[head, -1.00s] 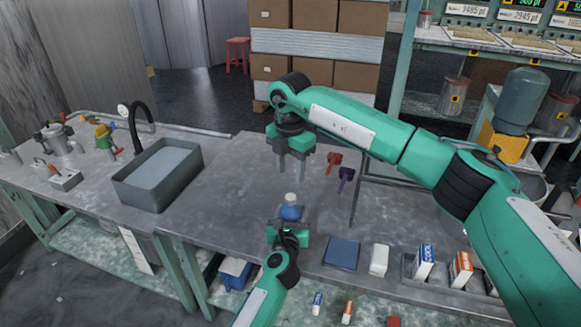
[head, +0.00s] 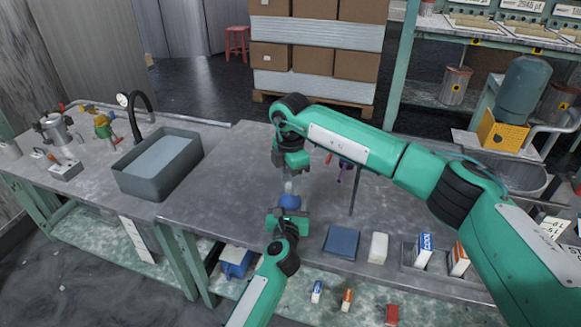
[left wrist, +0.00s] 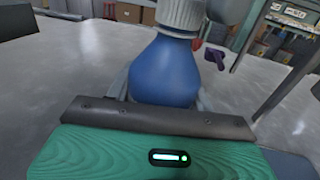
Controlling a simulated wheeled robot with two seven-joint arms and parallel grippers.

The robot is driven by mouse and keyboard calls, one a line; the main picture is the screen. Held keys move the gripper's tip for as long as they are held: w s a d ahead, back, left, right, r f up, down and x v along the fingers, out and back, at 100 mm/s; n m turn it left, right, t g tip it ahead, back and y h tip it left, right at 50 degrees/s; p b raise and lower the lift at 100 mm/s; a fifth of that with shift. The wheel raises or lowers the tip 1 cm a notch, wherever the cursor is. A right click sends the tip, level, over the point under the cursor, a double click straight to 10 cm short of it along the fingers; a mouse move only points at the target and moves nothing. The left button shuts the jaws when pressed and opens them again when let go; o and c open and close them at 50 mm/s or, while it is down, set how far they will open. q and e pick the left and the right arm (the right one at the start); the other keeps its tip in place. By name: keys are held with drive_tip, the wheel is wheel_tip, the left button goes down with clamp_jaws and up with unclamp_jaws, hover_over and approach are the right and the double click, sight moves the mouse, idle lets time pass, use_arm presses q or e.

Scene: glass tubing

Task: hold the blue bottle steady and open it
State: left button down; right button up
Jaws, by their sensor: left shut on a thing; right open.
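The blue bottle (head: 290,201) stands upright on the grey bench in the head view, with a ribbed white cap (left wrist: 183,14) on top. In the left wrist view its round blue body (left wrist: 165,72) fills the middle. My left gripper (head: 287,216) is shut on the bottle's body, with a grey finger on either side. My right gripper (head: 291,173) is open and points down just above the cap. A pale grey shape beside the cap in the left wrist view may be a right finger. The gap between the right fingers and the cap is hard to judge.
A purple object (head: 344,168) stands right of my right gripper, near a thin post. A blue pad (head: 341,241), a white block (head: 378,247) and small boxes lie along the front right. A grey sink (head: 157,165) is at left. The bench between sink and bottle is clear.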

drive_tip(key=shift+f, duration=0.4)
clamp_jaws()
